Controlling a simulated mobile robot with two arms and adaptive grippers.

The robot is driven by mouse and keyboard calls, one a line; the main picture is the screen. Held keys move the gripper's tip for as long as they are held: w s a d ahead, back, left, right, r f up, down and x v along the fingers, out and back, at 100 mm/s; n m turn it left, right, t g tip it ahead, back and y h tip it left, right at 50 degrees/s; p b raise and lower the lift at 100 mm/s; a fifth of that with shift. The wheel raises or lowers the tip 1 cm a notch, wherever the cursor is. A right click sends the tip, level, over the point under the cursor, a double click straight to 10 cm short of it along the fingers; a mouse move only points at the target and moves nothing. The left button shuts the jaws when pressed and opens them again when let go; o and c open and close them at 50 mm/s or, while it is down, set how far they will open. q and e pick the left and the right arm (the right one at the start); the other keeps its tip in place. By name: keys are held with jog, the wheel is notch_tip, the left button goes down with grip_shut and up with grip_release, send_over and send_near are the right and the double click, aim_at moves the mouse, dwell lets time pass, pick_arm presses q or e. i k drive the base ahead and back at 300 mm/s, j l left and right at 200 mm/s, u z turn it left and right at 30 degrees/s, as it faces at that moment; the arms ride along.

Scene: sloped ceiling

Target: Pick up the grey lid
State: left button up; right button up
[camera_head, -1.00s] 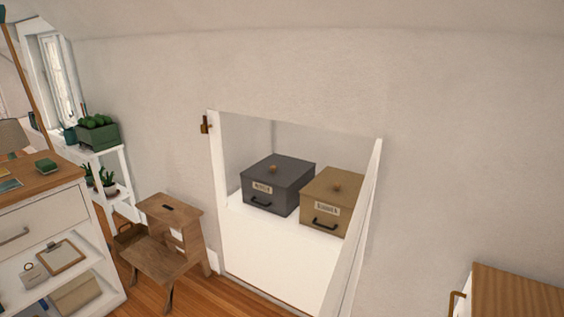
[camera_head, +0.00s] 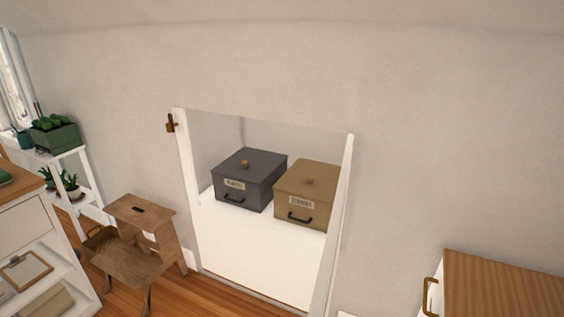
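A dark grey box with a grey lid (camera_head: 262,161) stands on a white shelf inside an open wall recess. The lid sits on top of the box and has a small wooden knob (camera_head: 245,164). The box's front (camera_head: 235,192) has a label and a dark handle. A tan box (camera_head: 307,197) with its own knob, label and handle stands to its right. Neither of my grippers is in view.
An open white door (camera_head: 340,225) stands at the recess's right side. A wooden step stool (camera_head: 130,255) is at lower left, beside a white cabinet (camera_head: 35,245). Green plants (camera_head: 54,134) stand on a white rack. A wood-topped cabinet (camera_head: 505,285) is at lower right.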

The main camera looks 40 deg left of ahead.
aim_at(254, 166)
jog(key=i+j+z, duration=0.1)
jog(key=j+z, duration=0.25)
jog(key=j, duration=0.6)
jog(key=j+z, duration=0.3)
jog(key=j, duration=0.7)
